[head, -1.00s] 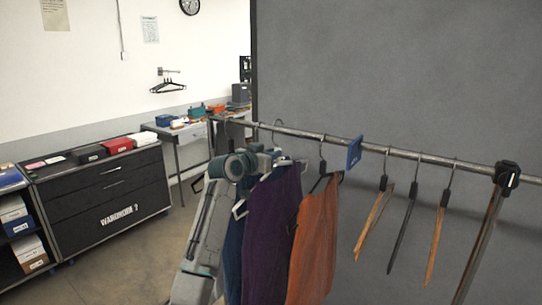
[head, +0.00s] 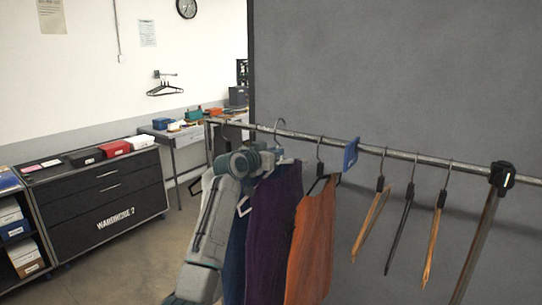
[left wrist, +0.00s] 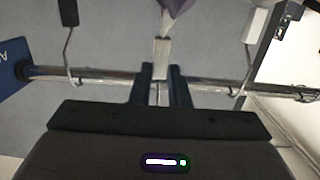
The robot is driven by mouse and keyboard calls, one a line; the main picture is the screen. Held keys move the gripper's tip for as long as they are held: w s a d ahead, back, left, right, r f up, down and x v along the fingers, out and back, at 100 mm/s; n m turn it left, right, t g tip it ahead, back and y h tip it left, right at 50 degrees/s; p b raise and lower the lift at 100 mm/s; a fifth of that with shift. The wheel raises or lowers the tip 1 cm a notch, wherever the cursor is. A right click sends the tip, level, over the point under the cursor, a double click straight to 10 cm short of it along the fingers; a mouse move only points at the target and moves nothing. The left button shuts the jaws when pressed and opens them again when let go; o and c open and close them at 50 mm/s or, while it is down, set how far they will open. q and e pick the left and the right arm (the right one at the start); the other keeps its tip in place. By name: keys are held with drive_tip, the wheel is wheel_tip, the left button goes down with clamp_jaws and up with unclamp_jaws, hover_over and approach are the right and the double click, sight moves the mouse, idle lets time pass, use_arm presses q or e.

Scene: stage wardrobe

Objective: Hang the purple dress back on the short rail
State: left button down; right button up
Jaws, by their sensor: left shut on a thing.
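The purple dress (head: 273,235) hangs from a hanger with a pale neck (left wrist: 161,52), among other clothes below the rail (head: 402,154). A sliver of the dress shows at the top of the left wrist view (left wrist: 176,5). My left gripper (head: 274,160) is shut on this hanger at its neck, close to the rail. Its two dark fingers also show in the left wrist view (left wrist: 161,86), with the rail crossing behind them. A hook (head: 280,122) rises just above the rail here. I cannot tell whether it rests on it. My right gripper is out of view.
An orange garment (head: 311,242) hangs close on the right and a dark blue one (head: 236,255) on the left. A blue divider tag (head: 351,153) and several empty hangers (head: 409,215) are farther right. A post (head: 477,240) supports the rail. A dark drawer cabinet (head: 105,205) stands at left.

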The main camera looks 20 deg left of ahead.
sight(281, 161)
use_arm(q)
drive_tip(key=shift+b+x, duration=0.55)
drive_tip(key=shift+x, duration=1.6)
drive_tip(key=shift+w+r, duration=0.1)
drive_tip(key=shift+r, duration=0.15)
drive_tip(key=shift+f, duration=0.35)
drive_tip(key=shift+f+b, duration=1.35)
drive_tip(key=shift+f, duration=0.3)
drive_tip(key=c, duration=1.3)
unclamp_jaws()
drive_tip(key=shift+f, duration=0.1)
drive_tip(key=shift+s, duration=0.2)
